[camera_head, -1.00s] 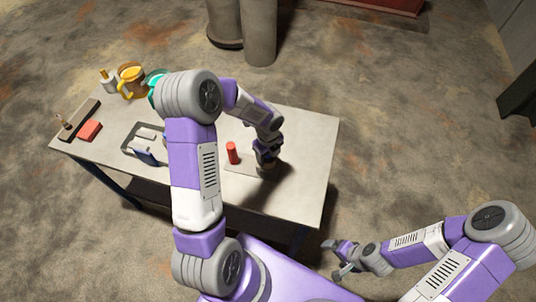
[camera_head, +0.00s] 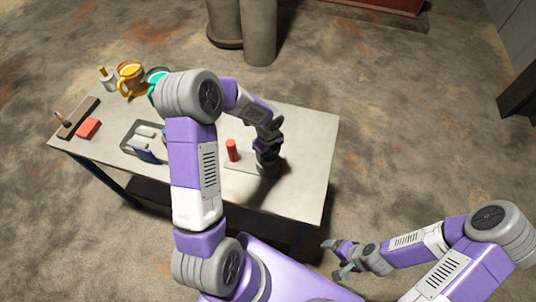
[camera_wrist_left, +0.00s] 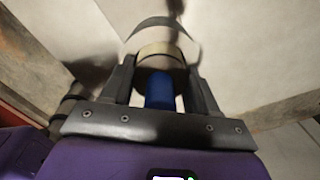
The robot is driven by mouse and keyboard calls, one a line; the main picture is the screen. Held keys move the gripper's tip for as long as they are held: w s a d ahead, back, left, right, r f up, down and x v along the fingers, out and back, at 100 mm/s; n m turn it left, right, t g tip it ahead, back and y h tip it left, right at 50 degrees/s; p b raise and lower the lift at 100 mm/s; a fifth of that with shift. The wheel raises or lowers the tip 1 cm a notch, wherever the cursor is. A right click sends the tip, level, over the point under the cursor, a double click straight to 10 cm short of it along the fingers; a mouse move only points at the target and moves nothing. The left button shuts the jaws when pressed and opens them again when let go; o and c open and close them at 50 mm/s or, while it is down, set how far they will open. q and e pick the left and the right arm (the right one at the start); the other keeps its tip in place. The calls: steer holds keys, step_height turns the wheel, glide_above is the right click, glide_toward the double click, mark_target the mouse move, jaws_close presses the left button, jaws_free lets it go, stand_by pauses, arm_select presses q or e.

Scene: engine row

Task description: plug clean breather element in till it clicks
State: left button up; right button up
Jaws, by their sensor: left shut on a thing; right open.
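My left gripper (camera_head: 267,168) is low over the right part of the table, beside an upright red cylinder (camera_head: 232,151). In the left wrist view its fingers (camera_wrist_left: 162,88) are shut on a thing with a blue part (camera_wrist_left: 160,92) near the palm. A pale round part with a tan band (camera_wrist_left: 160,52) shows just beyond the blue. I cannot tell if this pale part belongs to the held thing or to a socket, nor whether they touch. In the head view the wrist hides the held thing. My right gripper (camera_head: 342,258) is open and empty, off the table's front right.
A dark tray (camera_head: 128,150) holds pale pieces and a blue one. At the far left are a red block (camera_head: 88,128) and a dark rack (camera_head: 78,118). A yellow mug (camera_head: 131,77) and a teal mug (camera_head: 156,78) stand at the back. The table's right end (camera_head: 312,150) is clear.

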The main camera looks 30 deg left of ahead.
arm_select(q)
steer(key=shift+s+f+b, duration=0.35)
steer(key=shift+s+f, duration=0.25)
steer(key=shift+f, duration=0.35)
steer(key=o, duration=1.1)
steer(key=shift+w+d+f, duration=0.1)
steer(key=shift+w+d, duration=0.05)
steer(key=shift+w, duration=0.05)
steer(key=shift+o, duration=0.2)
steer(key=shift+w+r+p, duration=0.15)
steer(key=shift+r+p, duration=0.5)
steer(key=shift+r, duration=0.15)
steer(key=r+p, duration=0.2)
steer(key=r, duration=0.1)
steer(key=r+p, duration=0.4)
steer(key=r, duration=0.1)
steer(key=shift+w+r, duration=0.3)
steer(key=shift+w, duration=0.1)
steer(key=shift+d, duration=0.1)
